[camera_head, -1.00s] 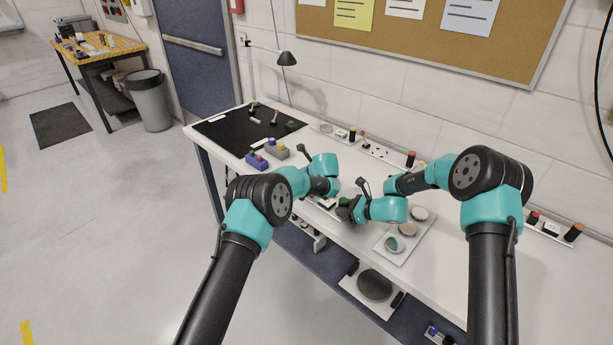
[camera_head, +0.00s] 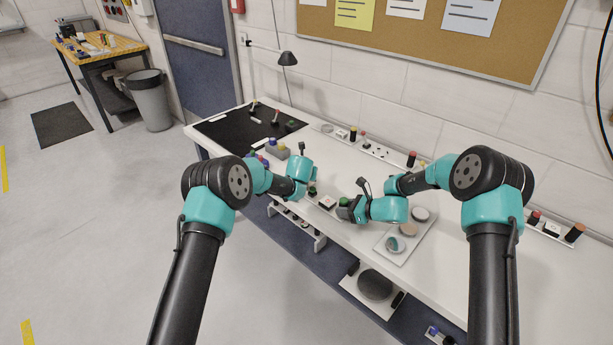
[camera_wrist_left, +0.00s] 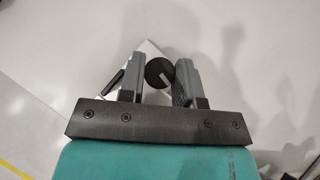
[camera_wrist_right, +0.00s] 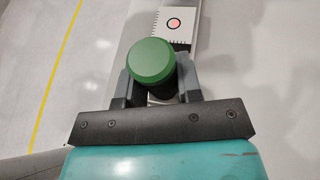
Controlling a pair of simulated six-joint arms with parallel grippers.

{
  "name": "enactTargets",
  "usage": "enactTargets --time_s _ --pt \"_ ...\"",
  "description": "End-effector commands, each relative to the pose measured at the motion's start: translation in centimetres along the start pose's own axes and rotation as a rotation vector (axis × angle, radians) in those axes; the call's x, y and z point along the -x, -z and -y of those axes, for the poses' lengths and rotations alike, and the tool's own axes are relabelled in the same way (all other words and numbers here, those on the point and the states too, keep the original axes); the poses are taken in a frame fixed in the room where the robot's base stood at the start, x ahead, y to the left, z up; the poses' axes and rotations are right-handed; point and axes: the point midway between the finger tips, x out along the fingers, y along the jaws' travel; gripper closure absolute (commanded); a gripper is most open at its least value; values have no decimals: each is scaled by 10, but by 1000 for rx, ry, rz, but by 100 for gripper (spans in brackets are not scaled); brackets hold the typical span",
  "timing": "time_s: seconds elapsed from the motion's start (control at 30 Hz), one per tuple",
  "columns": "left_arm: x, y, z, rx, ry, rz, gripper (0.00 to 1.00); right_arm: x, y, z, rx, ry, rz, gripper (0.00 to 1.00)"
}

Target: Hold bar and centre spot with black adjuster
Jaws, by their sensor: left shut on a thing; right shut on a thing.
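My left gripper (camera_wrist_left: 158,64) is shut on a round black adjuster (camera_wrist_left: 159,73) with a white mark on its top. In the head view its fingers are mostly hidden by the arm. My right gripper (camera_head: 346,208) is shut on a dark post with a green cap (camera_wrist_right: 151,61). The green cap also shows in the head view (camera_head: 344,200). Beyond it, in the right wrist view, a red spot (camera_wrist_right: 174,24) lies inside a black ring on a white plate with scale ticks. The spot looks roughly central in the ring.
A white plate with several round discs (camera_head: 408,229) lies right of my right gripper. A black mat (camera_head: 235,130) with small parts covers the far left of the bench (camera_head: 350,160). A grey block (camera_head: 277,150) stands near the mat. Strips of small parts run along the wall.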

Motion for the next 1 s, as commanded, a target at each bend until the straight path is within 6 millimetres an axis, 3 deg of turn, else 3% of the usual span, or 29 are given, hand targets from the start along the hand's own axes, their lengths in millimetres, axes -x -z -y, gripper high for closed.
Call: enactTargets --time_s 0.4,0.87,0.9,1.0 --pt "0 0 -2 -137 135 0 93 0 0 0 1 -1 0 100" --pt "0 0 -2 -147 146 1 93 0 0 0 0 0 0 100" --pt "0 0 -2 -147 146 1 65 0 0 0 0 0 0 100" --pt "0 0 -2 -147 146 1 55 0 0 0 0 0 0 100"
